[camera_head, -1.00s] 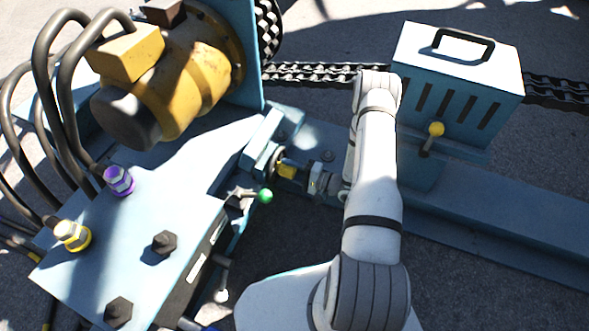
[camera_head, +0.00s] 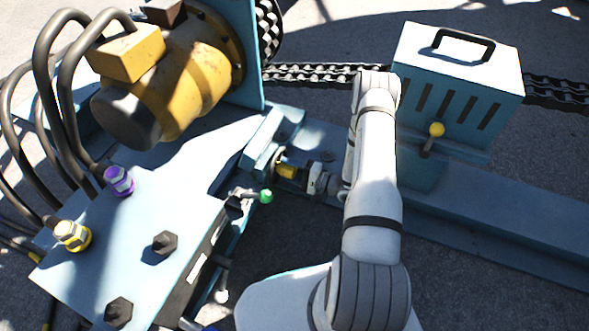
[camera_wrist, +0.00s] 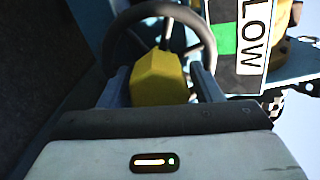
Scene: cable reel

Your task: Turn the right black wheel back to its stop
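The black wheel (camera_wrist: 160,9) fills the upper middle of the wrist view, with its rim arching over a yellow grip (camera_wrist: 160,78). In the head view the wheel (camera_head: 278,158) shows only as a thin dark edge, beside the yellow grip (camera_head: 286,171). My gripper (camera_wrist: 161,88) has one finger close on each side of the yellow grip and appears shut on it. In the head view my gripper (camera_head: 300,173) reaches left to the wheel. The lower part of the wheel is hidden by my gripper.
A green-tipped lever (camera_head: 265,196) stands just left of my gripper. A blue box (camera_head: 458,75) with a yellow-knobbed lever (camera_head: 436,130) stands to the right. A yellow motor (camera_head: 185,80) and black hoses (camera_head: 68,90) are at left. A label (camera_wrist: 248,45) sits near the wheel.

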